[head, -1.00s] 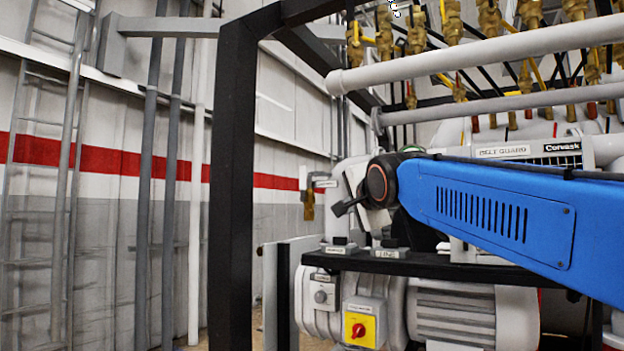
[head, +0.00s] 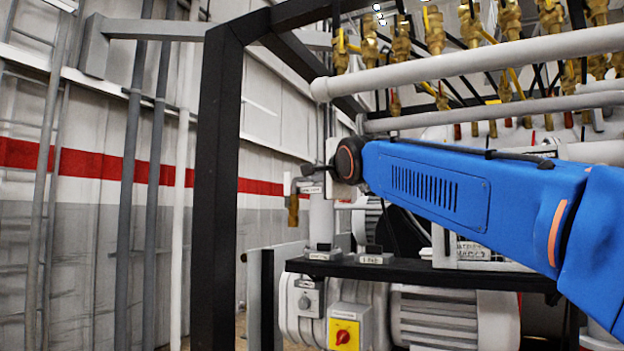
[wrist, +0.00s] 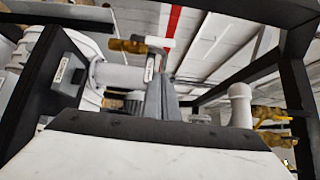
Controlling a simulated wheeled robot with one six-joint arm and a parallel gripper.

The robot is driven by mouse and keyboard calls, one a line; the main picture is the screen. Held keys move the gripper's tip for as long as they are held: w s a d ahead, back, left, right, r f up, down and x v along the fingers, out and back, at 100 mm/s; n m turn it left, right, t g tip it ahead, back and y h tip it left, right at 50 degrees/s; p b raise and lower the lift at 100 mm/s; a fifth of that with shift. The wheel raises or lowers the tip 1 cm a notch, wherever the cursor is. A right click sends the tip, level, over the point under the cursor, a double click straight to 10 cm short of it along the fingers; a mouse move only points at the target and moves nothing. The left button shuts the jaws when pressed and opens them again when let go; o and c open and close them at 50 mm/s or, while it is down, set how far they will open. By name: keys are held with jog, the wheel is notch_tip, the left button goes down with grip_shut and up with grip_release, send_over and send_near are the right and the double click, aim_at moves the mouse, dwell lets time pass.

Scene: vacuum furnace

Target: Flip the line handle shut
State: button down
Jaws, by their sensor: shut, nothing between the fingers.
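A brass handle (head: 293,207) hangs down on the left side of the upright white pipe (head: 321,220), with a small label plate (head: 311,189) beside it. I take it for the line handle; the label is too small to read. In the wrist view a brass piece with a pale end (wrist: 128,46) lies beyond the white pipe end (wrist: 120,76). My gripper (wrist: 160,80) is shut and empty, its grey fingers pointing towards that pipe end and brass piece. I cannot tell whether they touch. In the head view my wrist hides the fingers.
A black frame post (head: 216,200) stands left of the pipe. A black shelf (head: 430,272) with small labelled blocks (head: 373,255) lies below, above a yellow-plated red switch (head: 343,336). White pipes (head: 480,62) with brass valves run overhead. Floor-side wall space left of the post is open.

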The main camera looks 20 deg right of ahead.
send_near(287, 190)
jog(key=w+d+r, duration=0.2)
jog(key=w+d, duration=0.1)
jog(key=d, duration=0.2)
jog(key=shift+w+a+r, duration=0.2)
jog(key=shift+w+a, duration=1.3)
jog(key=shift+a, duration=0.1)
jog(key=shift+a+r, duration=0.1)
jog(key=shift+r, duration=0.05)
